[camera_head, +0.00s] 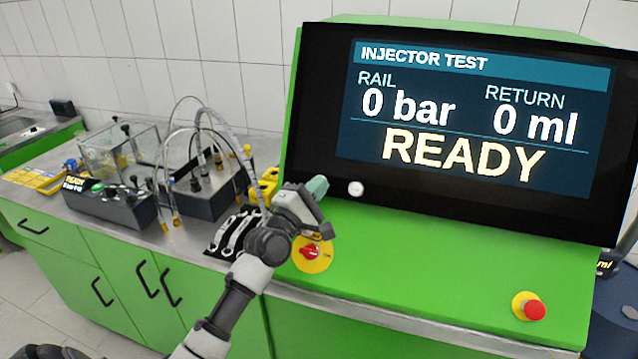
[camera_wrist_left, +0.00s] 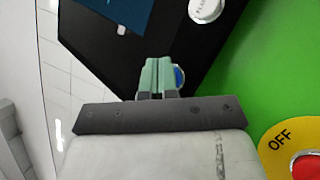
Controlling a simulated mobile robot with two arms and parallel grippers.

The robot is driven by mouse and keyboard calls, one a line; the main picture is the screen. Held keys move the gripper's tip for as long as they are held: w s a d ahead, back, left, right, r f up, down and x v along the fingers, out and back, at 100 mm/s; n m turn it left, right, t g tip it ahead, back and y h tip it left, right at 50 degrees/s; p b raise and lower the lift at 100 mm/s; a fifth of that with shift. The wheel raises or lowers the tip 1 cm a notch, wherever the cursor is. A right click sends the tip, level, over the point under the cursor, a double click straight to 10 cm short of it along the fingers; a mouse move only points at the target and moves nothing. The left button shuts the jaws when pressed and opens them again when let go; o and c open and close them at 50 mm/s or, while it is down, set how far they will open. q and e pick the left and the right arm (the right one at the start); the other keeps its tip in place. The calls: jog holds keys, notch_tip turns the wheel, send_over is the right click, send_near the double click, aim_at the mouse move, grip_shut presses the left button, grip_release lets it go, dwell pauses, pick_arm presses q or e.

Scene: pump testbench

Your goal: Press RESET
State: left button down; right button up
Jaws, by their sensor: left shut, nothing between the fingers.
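My left gripper (camera_head: 317,187) is shut and empty, its green fingertips close to the lower left of the black test panel (camera_head: 331,150). In the left wrist view, the fingertips (camera_wrist_left: 158,76) partly cover a blue button (camera_wrist_left: 180,76); I cannot tell whether they touch it. No RESET lettering is legible. A white button (camera_head: 355,188) sits to the right of the fingertips on the panel's lower edge. It also shows at the top of the left wrist view (camera_wrist_left: 206,9), its lettering too small to read. The screen (camera_head: 475,115) reads INJECTOR TEST, 0 bar, 0 ml, READY.
A red rotary switch (camera_head: 311,252) on a yellow disc sits just below my gripper. A red emergency button (camera_head: 534,310) is at the right front of the green bench. Hoses and a dark block (camera_head: 205,192) stand to the left.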

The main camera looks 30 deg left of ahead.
pick_arm(q)
jog(key=shift+s+d+r+p, duration=0.1)
jog(key=shift+s+r+p, duration=0.1)
jog(key=shift+s+p, duration=0.2)
jog(key=shift+s+d+r+p, duration=0.1)
jog(key=shift+s+r+p, duration=0.05)
jog(key=shift+s+p, duration=0.25)
jog(key=s+p, duration=0.1)
jog(key=s+r+p, duration=0.1)
jog(key=s, duration=0.1)
jog(key=s+d+r+p, duration=0.1)
jog(key=shift+s, duration=0.2)
dwell(0.8)
